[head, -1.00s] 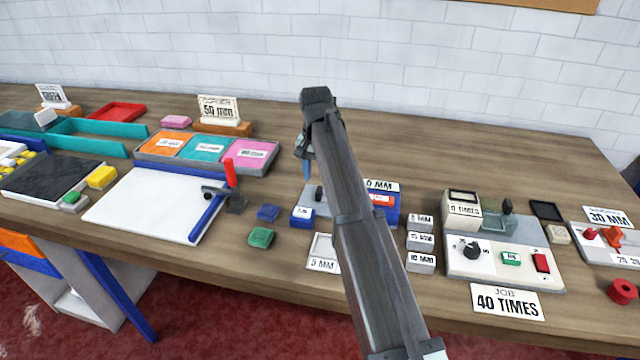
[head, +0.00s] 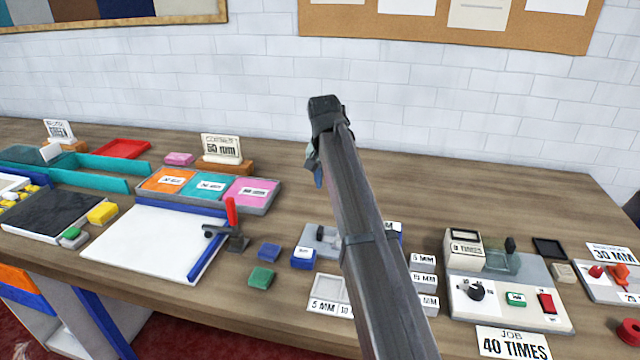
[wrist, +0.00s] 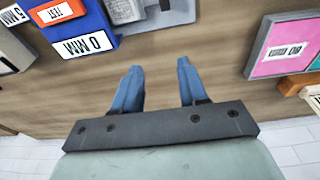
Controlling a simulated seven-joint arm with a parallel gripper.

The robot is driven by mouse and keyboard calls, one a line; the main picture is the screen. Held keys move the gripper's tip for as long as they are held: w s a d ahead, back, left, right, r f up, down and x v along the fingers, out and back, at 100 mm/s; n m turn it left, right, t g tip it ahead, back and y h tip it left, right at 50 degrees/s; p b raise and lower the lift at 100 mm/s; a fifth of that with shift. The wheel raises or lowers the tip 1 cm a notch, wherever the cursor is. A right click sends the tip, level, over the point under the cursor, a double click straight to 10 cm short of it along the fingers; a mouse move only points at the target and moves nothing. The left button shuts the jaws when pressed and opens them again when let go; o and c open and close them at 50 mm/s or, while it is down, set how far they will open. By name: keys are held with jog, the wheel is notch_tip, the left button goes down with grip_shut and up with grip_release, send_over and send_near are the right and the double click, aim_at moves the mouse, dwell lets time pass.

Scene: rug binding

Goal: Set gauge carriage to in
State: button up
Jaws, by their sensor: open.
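The gauge is a grey plate (head: 325,243) with a small dark upright knob (head: 320,232), which appears to be its carriage, near the table's middle in the head view. A blue block (head: 303,259) with a white label is at its left front; its lettering is too small to read. My arm hides its right part. In the wrist view the gauge's blue body (wrist: 75,22) reads 0 MM and bears an orange TEST label; part of the grey plate (wrist: 123,10) shows beside it. My gripper (head: 318,178) is open and empty, above and behind the gauge. Its fingers (wrist: 159,66) are apart over bare table.
A tray of orange, teal and pink pads (head: 210,187) lies left of my gripper. A white board with a red-handled clamp (head: 231,225) is nearer. Green (head: 261,277) and blue (head: 269,251) blocks lie left of the gauge. A counter unit (head: 510,290) stands right. Table behind the gauge is clear.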

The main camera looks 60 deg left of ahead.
jog(key=w+d+f+m, duration=0.1)
jog(key=w+d, duration=0.5)
jog(key=w, duration=0.3)
jog(key=w+d+f+m, duration=0.1)
jog(key=w+d, duration=0.5)
jog(key=w, duration=0.3)
jog(key=w+d+f+m+h, duration=0.1)
jog(key=w+d+f+m, duration=0.1)
jog(key=w+d, duration=0.4)
jog(key=shift+w+t, duration=0.4)
jog(key=shift+w, duration=1.4)
notch_tip(320, 180, up, 4)
jog(key=n+g, duration=0.2)
jog(key=n, duration=0.2)
send_over(320, 229)
notch_tip(320, 229, down, 13)
jog(key=shift+f, duration=0.1)
